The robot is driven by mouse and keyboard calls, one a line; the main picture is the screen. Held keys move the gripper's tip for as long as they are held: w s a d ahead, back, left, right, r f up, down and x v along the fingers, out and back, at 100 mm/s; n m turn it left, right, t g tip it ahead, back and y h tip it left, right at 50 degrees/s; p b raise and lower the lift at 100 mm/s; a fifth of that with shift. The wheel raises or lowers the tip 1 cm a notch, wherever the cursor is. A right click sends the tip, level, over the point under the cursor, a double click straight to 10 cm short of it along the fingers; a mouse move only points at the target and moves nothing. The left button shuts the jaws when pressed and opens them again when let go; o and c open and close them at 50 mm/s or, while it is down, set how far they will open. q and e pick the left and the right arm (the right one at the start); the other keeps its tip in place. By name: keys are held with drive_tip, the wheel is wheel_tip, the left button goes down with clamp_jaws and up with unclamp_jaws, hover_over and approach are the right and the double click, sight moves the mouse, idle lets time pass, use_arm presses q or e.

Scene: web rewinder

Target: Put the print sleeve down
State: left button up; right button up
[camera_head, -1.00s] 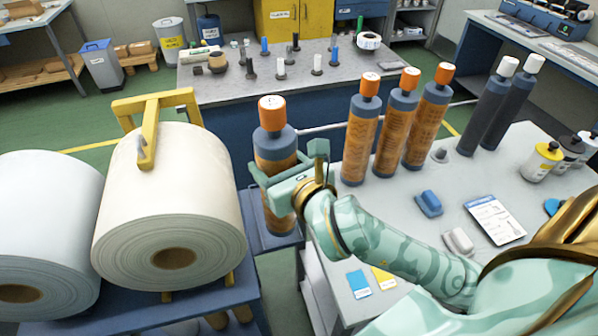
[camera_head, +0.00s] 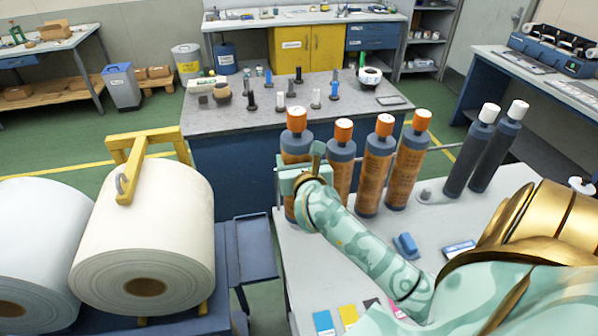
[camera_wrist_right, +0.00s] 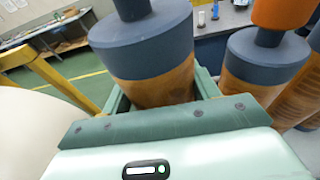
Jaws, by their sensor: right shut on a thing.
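The print sleeve (camera_head: 297,147) is an upright orange-brown cylinder with a blue-grey collar and an orange cap. My right gripper (camera_head: 297,180) is shut around it at the left end of the grey table (camera_head: 290,250). In the right wrist view the sleeve (camera_wrist_right: 150,50) stands between the jaws of the right gripper (camera_wrist_right: 160,100). My left gripper is not in view.
Two dark sleeves with white caps (camera_head: 472,150) stand farther right. A blue block (camera_head: 405,245) and coloured cards (camera_head: 348,315) lie on the table. Large white rolls (camera_head: 150,230) and a yellow bracket (camera_head: 135,165) are at left. A bench with small parts (camera_head: 225,120) stands behind.

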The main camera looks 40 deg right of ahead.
drive_tip(key=shift+w+d+f, duration=0.35)
drive_tip(key=shift+f, duration=0.25)
drive_tip(key=f, duration=0.1)
drive_tip(key=f+b, duration=0.1)
drive_tip(key=f, duration=0.2)
drive_tip(key=shift+w+d, duration=0.2)
drive_tip(key=shift+d, duration=0.15)
drive_tip(key=shift+f+b, duration=0.1)
drive_tip(key=shift+b, duration=0.25)
drive_tip(key=o, duration=1.2)
drive_tip(key=shift+c, duration=0.2)
